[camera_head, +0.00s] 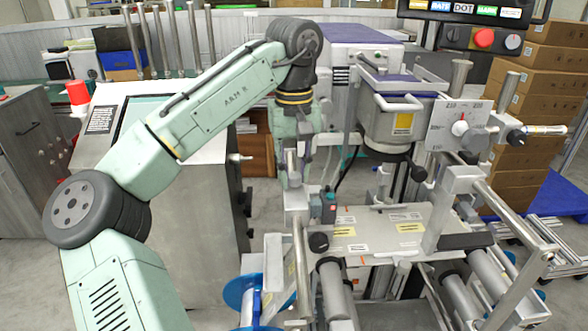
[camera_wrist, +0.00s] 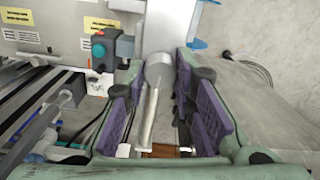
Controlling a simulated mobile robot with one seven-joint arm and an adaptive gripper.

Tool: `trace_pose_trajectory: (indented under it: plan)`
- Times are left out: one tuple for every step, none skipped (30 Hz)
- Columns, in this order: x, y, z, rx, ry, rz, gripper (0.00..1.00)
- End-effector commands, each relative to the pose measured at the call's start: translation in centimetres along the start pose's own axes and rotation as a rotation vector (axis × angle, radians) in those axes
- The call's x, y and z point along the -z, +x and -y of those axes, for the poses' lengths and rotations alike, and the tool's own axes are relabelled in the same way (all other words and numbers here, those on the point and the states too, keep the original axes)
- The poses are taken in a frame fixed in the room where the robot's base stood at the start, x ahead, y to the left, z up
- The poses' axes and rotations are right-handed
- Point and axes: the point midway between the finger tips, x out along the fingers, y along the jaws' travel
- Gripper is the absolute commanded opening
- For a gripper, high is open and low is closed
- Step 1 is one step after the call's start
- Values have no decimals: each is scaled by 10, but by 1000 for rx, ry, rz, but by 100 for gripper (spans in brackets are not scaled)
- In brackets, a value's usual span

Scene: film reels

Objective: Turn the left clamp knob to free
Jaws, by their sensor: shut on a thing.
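My gripper (camera_head: 294,180) reaches straight down at the left end of the machine's plate in the head view. In the wrist view its two purple-padded fingers (camera_wrist: 160,78) stand on either side of the left clamp knob, a silvery round piece with a long pale bar (camera_wrist: 150,115). The gripper is shut on this knob. The contact between the pads and the knob is hard to make out. The grey metal block (camera_head: 297,201) of the clamp shows just below the fingers. In the head view the knob is mostly hidden by the fingers.
A small dark box with a teal button (camera_head: 329,197) stands close right of the gripper, also in the wrist view (camera_wrist: 98,48). A blue-flanged reel (camera_head: 240,294) sits below.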

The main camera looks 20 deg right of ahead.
Motion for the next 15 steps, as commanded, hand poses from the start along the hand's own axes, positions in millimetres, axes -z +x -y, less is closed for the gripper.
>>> trace_pose_trajectory:
  plan:
    - [0, 1, 0, 1, -13, 1, 0]
    - [0, 1, 0, 1, -19, 1, 0]
    - [0, 1, 0, 1, -26, 1, 0]
    - [0, 1, 0, 1, -30, 1, 0]
    - [0, 1, 0, 1, -33, 1, 0]
    - [0, 1, 0, 1, -37, 1, 0]
    - [0, 1, 0, 1, -40, 1, 0]
    - [0, 1, 0, 1, -41, 1, 0]
    - [0, 1, 0, 1, -43, 1, 0]
    - [0, 1, 0, 1, -43, 1, 0]
    - [0, 1, 0, 1, -43, 1, 0]
    - [0, 1, 0, 1, -43, 1, 0]
    - [0, 1, 0, 1, -43, 1, 0]
    - [0, 1, 0, 1, -43, 1, 0]
    - [0, 1, 0, 1, -43, 1, 0]
